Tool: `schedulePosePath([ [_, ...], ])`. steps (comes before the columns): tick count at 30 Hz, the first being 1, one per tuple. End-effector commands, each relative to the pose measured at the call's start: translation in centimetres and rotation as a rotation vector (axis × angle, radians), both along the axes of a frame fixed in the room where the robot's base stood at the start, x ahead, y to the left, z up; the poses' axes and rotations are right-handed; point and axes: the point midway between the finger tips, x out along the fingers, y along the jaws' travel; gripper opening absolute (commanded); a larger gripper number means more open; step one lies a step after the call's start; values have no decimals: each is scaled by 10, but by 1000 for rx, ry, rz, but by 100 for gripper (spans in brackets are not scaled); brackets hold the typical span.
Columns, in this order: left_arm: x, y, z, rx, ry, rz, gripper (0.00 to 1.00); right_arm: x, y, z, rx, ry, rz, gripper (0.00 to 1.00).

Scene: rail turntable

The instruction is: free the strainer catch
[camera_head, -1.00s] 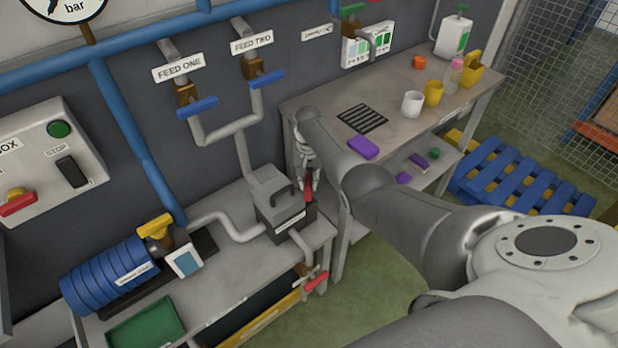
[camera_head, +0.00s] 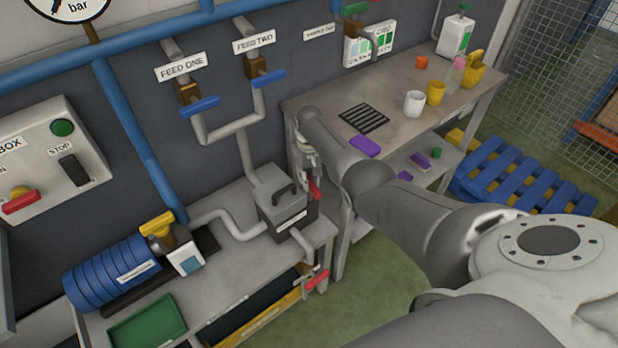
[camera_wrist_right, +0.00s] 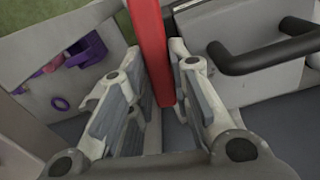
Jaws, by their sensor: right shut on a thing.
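My right gripper (camera_head: 308,170) reaches down beside the box and is shut on the red catch. In the right wrist view the catch is a red bar (camera_wrist_right: 150,45) between the two fingers (camera_wrist_right: 157,98), with the black handle (camera_wrist_right: 262,58) to the right. My left gripper is not in view.
A red-handled valve (camera_head: 317,281) is on the pipe below the box. A blue ribbed cylinder (camera_head: 110,272) and a green tray (camera_head: 148,322) are on the low bench.

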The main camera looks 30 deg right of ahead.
Motion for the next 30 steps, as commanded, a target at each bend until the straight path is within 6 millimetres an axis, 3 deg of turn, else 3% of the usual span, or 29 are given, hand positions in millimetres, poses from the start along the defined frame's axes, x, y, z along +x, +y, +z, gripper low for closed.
schedulePosePath([
  [10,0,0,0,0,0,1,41,0,0,0,0,0,1,0],
  [11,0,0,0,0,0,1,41,0,0,0,0,0,1,23],
  [15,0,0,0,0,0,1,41,0,0,0,0,0,1,41],
  [30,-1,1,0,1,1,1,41,1,0,8,0,-2,0,41],
])
